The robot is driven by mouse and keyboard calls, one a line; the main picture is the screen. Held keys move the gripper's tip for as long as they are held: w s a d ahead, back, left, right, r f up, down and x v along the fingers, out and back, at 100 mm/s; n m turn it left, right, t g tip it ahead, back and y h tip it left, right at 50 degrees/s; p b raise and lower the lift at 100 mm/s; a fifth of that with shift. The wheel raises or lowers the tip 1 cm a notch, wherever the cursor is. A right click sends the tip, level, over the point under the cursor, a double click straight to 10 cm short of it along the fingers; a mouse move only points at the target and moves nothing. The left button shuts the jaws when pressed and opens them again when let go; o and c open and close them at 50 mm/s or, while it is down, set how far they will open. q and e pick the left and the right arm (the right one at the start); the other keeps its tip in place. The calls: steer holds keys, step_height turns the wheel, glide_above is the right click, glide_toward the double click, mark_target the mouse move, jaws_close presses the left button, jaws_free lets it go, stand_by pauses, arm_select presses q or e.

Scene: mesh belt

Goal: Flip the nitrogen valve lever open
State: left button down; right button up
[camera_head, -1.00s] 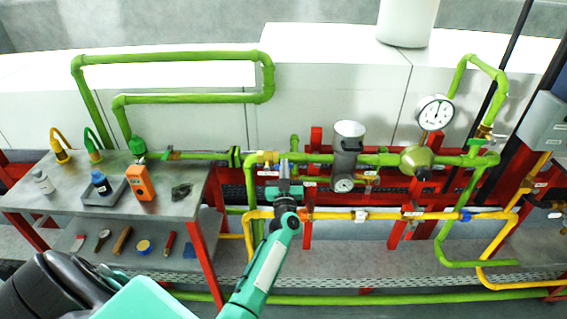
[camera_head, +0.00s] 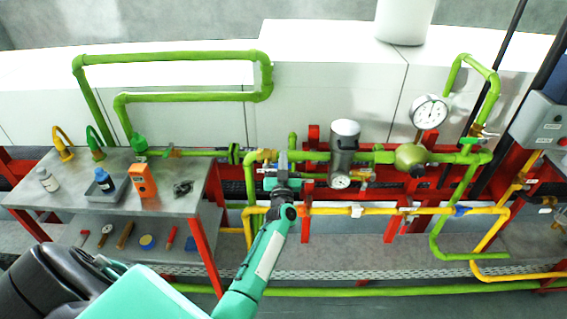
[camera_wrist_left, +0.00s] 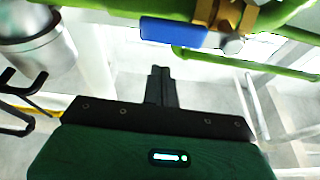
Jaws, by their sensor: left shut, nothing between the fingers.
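My left gripper (camera_head: 283,158) is shut and empty, its fingers pointing up in front of the green pipe left of the metal cylinder. In the left wrist view its closed dark fingertips (camera_wrist_left: 160,72) show below a blue lever (camera_wrist_left: 172,31). The lever lies along the green pipe, beside a brass valve body (camera_wrist_left: 226,14). A clear gap in the picture separates fingertips and lever. In the head view a brass fitting (camera_head: 263,156) shows just left of the fingers; the blue lever is not visible there. No label is readable, so I cannot tell which valve is nitrogen. My right gripper is not in view.
A metal cylinder (camera_head: 344,138) and a white gauge (camera_head: 429,111) stand right of the gripper. A yellow pipe (camera_head: 400,210) runs below. A bench (camera_head: 120,210) with tools and bottles stands at left. Red frame posts (camera_head: 308,190) are close behind the gripper.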

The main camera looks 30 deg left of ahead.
arm_select(q)
steer(key=b+v, duration=0.4)
steer(key=v, duration=0.5)
steer(key=s+d+f+m+g+h, duration=0.15)
steer(key=d+f+h, duration=0.25)
steer(key=f, duration=0.7)
steer(key=s+d+f+m+g+h, duration=0.1)
steer(key=d+f+m+h, duration=0.3)
steer(key=f, duration=0.6)
steer(key=s+d+f+m+g+h, duration=0.1)
steer(key=s+d+f+g, duration=0.15)
steer(key=s+f, duration=0.4)
steer(key=s+d+f+g+h, duration=0.1)
steer(key=s+d+f+h, duration=0.2)
steer(key=f, duration=0.7)
steer(key=s+a+f+g, duration=0.1)
steer(key=s+f+g, duration=0.3)
steer(key=s, duration=1)
steer(key=s+a+f+m+g, duration=0.1)
steer(key=s+f+g, duration=0.2)
steer(key=s+f, duration=0.7)
steer(key=s+a+f+g, duration=0.1)
steer(key=s+f+g, duration=0.3)
steer(key=s, duration=1.4)
step_height(320, 180, down, 4)
steer(key=shift+f+m+g+y, duration=0.1)
steer(key=shift+m+g+y, duration=0.2)
steer(key=shift+m+y, duration=0.1)
steer(key=shift+s, duration=0.1)
